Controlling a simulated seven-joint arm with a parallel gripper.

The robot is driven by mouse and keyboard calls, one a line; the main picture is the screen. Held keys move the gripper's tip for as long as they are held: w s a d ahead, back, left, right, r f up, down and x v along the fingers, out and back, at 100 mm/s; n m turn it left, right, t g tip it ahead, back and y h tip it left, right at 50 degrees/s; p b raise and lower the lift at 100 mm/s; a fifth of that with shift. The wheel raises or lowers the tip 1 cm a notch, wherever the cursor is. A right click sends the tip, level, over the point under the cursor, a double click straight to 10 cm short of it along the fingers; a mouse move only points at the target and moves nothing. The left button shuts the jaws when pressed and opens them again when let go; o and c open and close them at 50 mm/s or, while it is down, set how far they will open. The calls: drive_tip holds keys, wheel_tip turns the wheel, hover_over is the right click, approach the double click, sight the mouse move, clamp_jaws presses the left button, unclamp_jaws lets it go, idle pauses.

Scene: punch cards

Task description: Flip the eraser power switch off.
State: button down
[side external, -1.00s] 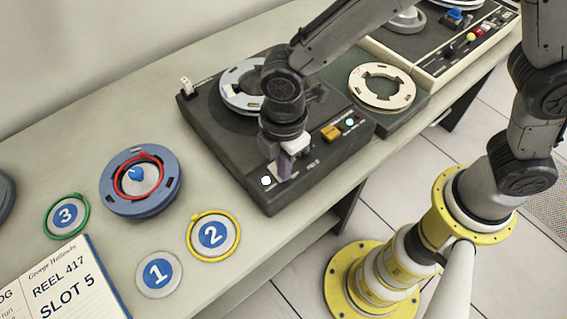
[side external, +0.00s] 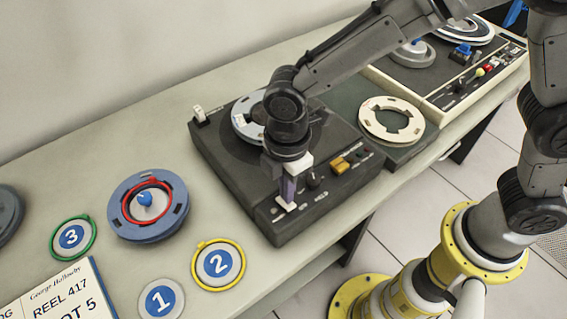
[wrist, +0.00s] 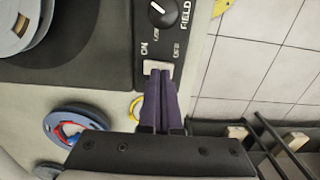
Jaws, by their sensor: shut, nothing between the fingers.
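The eraser (side external: 225,165) is a dark box with a round platter on the bench, below my arm. Its power switch is a white rocker (wrist: 157,66) beside the ON and OFF labels in the wrist view; which way it is tipped I cannot tell. It also shows as a white piece (side external: 286,207) near the eraser's front left corner in the side view. My gripper (wrist: 158,76) is shut and empty, its purple fingertips together right at the rocker, seemingly touching it. The fingers (side external: 288,192) point down and partly hide the switch.
The FIELD knob (wrist: 162,12) is beside the switch. An amber button (side external: 341,165) is further right, and a cream reel (side external: 390,120) lies behind it. A blue reel (side external: 148,208), numbered discs and a REEL 417 card (side external: 60,300) lie on the left.

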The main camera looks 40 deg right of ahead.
sight(278, 196)
wheel_tip(278, 196, up, 13)
drive_tip(key=w, duration=0.2)
drive_tip(key=shift+w, duration=0.35)
drive_tip(key=s+d+r+m+t+y, duration=0.1)
drive_tip(key=d+r+m, duration=0.2)
drive_tip(key=d+r, duration=0.35)
drive_tip(key=s+d+r+m+t, duration=0.2)
drive_tip(key=d+r, duration=0.1)
drive_tip(key=d, duration=0.7)
drive_tip(key=s+d+f+m+t, duration=0.1)
drive_tip(key=s+d+f+m, duration=0.2)
drive_tip(key=s+d+m, duration=0.2)
drive_tip(key=s+d+f+m+t+h, duration=0.1)
drive_tip(key=s+d+f+m, duration=0.3)
drive_tip(key=s+m, duration=0.4)
drive_tip(key=shift+s+d+t, duration=0.15)
drive_tip(key=shift+d+t, duration=0.15)
drive_tip(key=shift+d, duration=0.15)
